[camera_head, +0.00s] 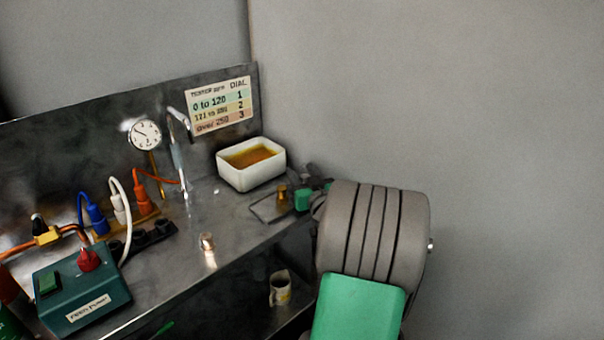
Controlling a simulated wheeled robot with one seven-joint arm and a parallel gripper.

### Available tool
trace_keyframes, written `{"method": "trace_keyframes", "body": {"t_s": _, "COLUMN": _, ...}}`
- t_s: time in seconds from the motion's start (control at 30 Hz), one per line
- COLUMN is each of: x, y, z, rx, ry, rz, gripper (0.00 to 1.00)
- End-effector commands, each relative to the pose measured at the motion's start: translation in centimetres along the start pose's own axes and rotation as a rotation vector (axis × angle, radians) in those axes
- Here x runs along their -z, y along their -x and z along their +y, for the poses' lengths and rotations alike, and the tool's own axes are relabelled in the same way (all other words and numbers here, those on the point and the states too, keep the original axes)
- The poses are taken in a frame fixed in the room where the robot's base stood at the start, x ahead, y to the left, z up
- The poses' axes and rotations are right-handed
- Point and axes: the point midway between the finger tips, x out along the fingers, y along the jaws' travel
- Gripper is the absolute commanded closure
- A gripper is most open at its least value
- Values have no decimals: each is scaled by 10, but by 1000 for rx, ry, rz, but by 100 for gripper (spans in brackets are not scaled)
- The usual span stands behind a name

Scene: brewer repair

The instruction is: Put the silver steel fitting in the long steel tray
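A small shiny fitting (207,241), silvery with a coppery tint, stands on the steel bench near its front edge; I cannot be sure it is the silver steel one. A shallow steel tray (262,215) lies at the bench's right end, and its far part is hidden. A brass-coloured fitting (282,194) stands at the tray, apparently inside it. My gripper (308,184) is small and dark beside the tray's right end, partly hidden by my grey and green arm. I cannot make out its fingers or anything between them. It is well to the right of the shiny fitting.
A white tub (251,164) of amber liquid stands behind the tray. A tap (180,160), dial gauge (145,134), coloured plugs with cables and a green feed pump box (82,287) fill the left. A mug (280,289) stands on the lower shelf. Mid-bench is mostly clear.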

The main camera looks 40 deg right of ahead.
Motion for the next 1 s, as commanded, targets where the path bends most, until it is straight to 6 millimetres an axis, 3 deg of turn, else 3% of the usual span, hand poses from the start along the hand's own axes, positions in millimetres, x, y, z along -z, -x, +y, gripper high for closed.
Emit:
{"method": "trace_keyframes", "body": {"t_s": 0.3, "x": 8, "y": 1, "z": 0, "rx": 0, "ry": -1, "rz": 0, "gripper": 55}}
{"method": "trace_keyframes", "body": {"t_s": 0.7, "x": 2, "y": 97, "z": 2, "rx": -5, "ry": 1, "rz": 1, "gripper": 55}}
{"method": "trace_keyframes", "body": {"t_s": 0.83, "x": 2, "y": 115, "z": 2, "rx": -3, "ry": 0, "rz": 0, "gripper": 55}}
{"method": "trace_keyframes", "body": {"t_s": 1.0, "x": 4, "y": 121, "z": 0, "rx": 1, "ry": 0, "rz": 1, "gripper": 55}}
